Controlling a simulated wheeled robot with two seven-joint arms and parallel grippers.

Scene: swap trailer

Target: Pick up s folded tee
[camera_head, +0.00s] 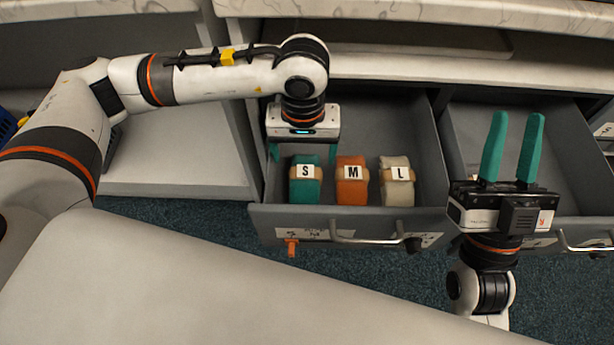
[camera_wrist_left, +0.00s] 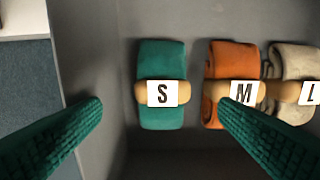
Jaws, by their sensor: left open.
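The S folded tee (camera_head: 305,188) is a green roll with a tan band and a white "S" label. It lies at the left in an open grey drawer, and it also shows in the left wrist view (camera_wrist_left: 161,112). My left gripper (camera_head: 303,150) is over the drawer, just behind the S tee. In the left wrist view its green fingers (camera_wrist_left: 160,125) are spread wide and empty, with the S tee between and beyond them. My right gripper (camera_head: 512,128) is at the right with two green fingers pointing up, apart and empty.
An orange M tee (camera_head: 352,190) and a beige L tee (camera_head: 397,190) lie right of the S tee. The drawer's left wall (camera_head: 243,140) is close to the left gripper. A second open drawer (camera_head: 575,150) is at the right, behind my right gripper.

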